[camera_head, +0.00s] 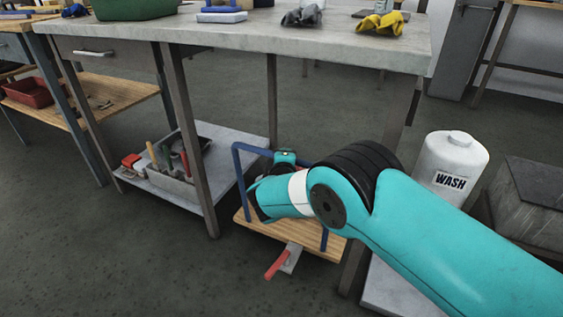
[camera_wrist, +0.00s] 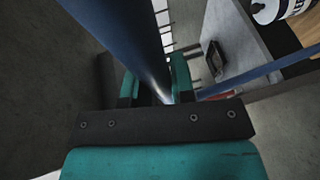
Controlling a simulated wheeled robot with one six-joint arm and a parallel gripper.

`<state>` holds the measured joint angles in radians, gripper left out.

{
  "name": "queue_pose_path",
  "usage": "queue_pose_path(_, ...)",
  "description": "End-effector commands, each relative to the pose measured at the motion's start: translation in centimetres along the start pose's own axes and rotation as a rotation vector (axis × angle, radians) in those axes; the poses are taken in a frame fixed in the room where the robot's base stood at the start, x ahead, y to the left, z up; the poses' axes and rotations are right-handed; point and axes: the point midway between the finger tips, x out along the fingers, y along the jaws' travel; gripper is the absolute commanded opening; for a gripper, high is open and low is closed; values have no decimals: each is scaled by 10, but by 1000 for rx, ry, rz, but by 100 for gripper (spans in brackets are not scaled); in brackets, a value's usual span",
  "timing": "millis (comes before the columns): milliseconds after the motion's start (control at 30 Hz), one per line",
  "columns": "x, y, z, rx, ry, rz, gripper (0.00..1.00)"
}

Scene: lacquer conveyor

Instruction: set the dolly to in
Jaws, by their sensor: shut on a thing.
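The dolly (camera_head: 262,223) is a low wooden platform with a blue tubular handle frame (camera_head: 237,160), on the floor by the front right of the workbench. My gripper (camera_head: 254,192) is at the left upright of that frame, its fingers mostly hidden by my arm in the head view. In the wrist view my gripper (camera_wrist: 155,88) is shut on a thick blue tube (camera_wrist: 120,35), which passes between its fingers. A second, thinner blue bar (camera_wrist: 260,75) runs off to the right there. My arm hides part of the platform.
The workbench (camera_head: 250,42) stands over a lower shelf with a tool tray (camera_head: 180,180). A red-handled grey tool (camera_head: 277,264) is at the platform's front edge. A white WASH container (camera_head: 450,165) and grey crate (camera_head: 540,195) stand at right. Front-left floor is clear.

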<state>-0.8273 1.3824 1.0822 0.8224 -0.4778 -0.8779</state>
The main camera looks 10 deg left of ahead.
Motion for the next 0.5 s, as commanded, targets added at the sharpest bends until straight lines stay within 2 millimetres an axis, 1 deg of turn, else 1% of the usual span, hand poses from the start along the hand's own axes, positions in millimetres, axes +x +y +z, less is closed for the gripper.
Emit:
queue_pose_path(333,4,4,4,3,-1,6,0)
queue_pose_path(367,4,4,4,3,-2,6,28)
queue_pose_path(400,4,4,4,3,-2,6,37)
queue_pose_path(433,4,4,4,3,-2,6,44)
queue_pose_path(467,4,3,4,3,-1,5,48)
queue_pose_path(500,3,3,3,3,0,5,48)
